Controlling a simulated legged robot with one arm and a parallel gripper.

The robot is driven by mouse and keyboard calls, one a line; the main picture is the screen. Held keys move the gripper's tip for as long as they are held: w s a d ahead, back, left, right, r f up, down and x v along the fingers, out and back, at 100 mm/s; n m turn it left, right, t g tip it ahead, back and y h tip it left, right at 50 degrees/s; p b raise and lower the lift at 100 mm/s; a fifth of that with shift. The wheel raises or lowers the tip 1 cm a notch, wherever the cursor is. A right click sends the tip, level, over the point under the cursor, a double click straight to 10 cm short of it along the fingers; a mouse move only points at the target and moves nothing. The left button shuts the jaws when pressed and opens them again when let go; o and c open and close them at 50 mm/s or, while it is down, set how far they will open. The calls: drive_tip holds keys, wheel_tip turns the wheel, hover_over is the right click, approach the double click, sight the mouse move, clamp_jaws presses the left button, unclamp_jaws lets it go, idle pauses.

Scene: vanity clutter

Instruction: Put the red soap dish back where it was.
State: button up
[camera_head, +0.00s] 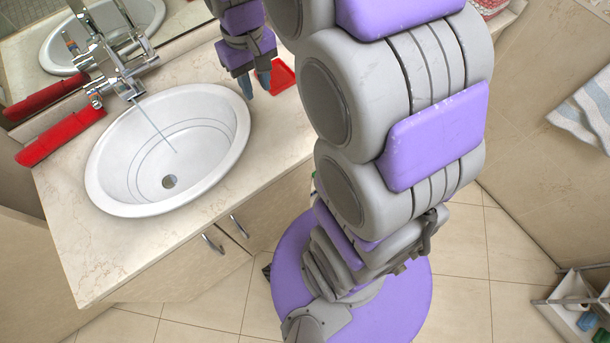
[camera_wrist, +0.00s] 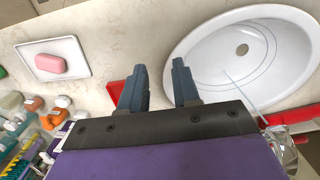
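The red soap dish (camera_head: 282,77) lies on the vanity counter to the right of the sink in the head view, partly hidden by my gripper and arm. In the wrist view a red edge of it (camera_wrist: 117,92) shows beside and behind the left finger. My gripper (camera_head: 255,83) is over the counter between the sink and the red dish. Its two fingers also show in the wrist view (camera_wrist: 159,86), apart, with only bare counter visible between their tips. Whether a finger touches the dish, I cannot tell.
The white sink (camera_head: 118,185) has water running from the faucet (camera_head: 125,82). A long red object (camera_head: 60,138) lies left of the faucet. A white dish (camera_wrist: 86,70) with pink soap (camera_wrist: 64,66) and several small bottles (camera_wrist: 32,103) are left of my gripper in the wrist view.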

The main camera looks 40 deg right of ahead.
drive_tip(key=s+a, duration=0.2)
drive_tip(key=s, duration=0.9)
drive_tip(key=s+a+f+g, duration=0.1)
drive_tip(key=s, duration=1.1)
drive_tip(key=shift+s+a+f, duration=0.15)
drive_tip(key=shift+a, duration=0.2)
